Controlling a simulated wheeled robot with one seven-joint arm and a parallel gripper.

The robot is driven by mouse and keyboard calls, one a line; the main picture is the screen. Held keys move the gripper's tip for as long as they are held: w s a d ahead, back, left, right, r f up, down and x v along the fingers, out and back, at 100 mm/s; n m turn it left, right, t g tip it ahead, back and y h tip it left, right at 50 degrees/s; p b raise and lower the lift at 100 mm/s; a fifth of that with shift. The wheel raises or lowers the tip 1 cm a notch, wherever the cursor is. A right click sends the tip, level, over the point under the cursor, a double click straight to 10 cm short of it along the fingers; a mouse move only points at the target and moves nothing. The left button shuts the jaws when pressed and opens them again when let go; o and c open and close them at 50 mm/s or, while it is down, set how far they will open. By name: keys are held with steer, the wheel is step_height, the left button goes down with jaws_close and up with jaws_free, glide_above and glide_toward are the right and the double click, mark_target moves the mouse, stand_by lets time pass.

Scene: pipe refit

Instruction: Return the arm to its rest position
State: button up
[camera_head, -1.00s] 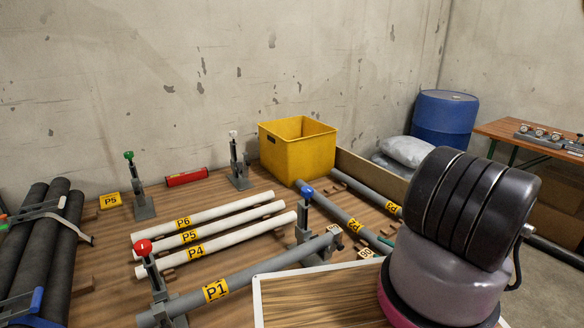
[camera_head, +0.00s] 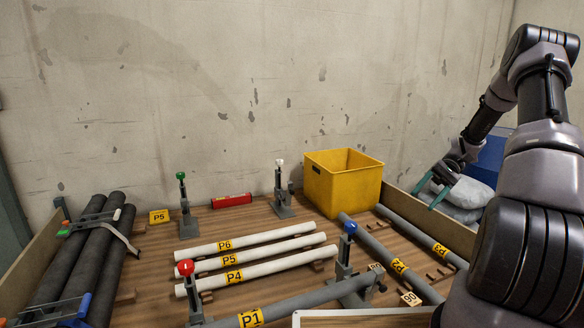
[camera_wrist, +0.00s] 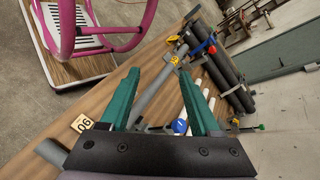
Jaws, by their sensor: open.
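My arm reaches up and over at the right of the head view. My gripper (camera_head: 438,192) hangs at its far end, right of the yellow crate (camera_head: 341,183) and near a pale sack (camera_head: 470,192). Its two green fingers are apart with nothing between them; they also show apart in the wrist view (camera_wrist: 160,75). Below it, grey pipes marked P2 (camera_head: 398,266) and P3 (camera_head: 440,249) lie on the wooden table. The grey pipe P1 (camera_head: 290,306) lies at the front by the red-topped stand (camera_head: 187,270) and blue-topped stand (camera_head: 349,231).
White pipes P6, P5 and P4 (camera_head: 262,270) lie mid-table. Green-topped (camera_head: 182,178) and white-topped (camera_head: 280,163) stands rise behind. Dark pipes (camera_head: 90,258) are stacked at left. A wooden side board (camera_head: 440,229) borders the table's right. Open air lies above the table.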

steer(key=s+a+r+t+h, duration=0.3)
steer(key=a+r, duration=0.1)
steer(key=r, duration=0.5)
steer(key=s+a+r+t+h, duration=0.25)
steer(key=a+r+h, duration=0.2)
steer(key=r, duration=0.45)
steer(key=s+a+r+t, duration=0.3)
steer(key=s+r+t, duration=0.1)
steer(key=s, duration=0.3)
steer(key=s+a+r+t, duration=0.2)
steer(key=s+r+t, duration=0.2)
steer(key=s+r, duration=0.2)
steer(key=shift+s+a+m+t+h, duration=0.3)
steer(key=shift+s+a+t+h, duration=0.1)
steer(key=shift+s, duration=0.6)
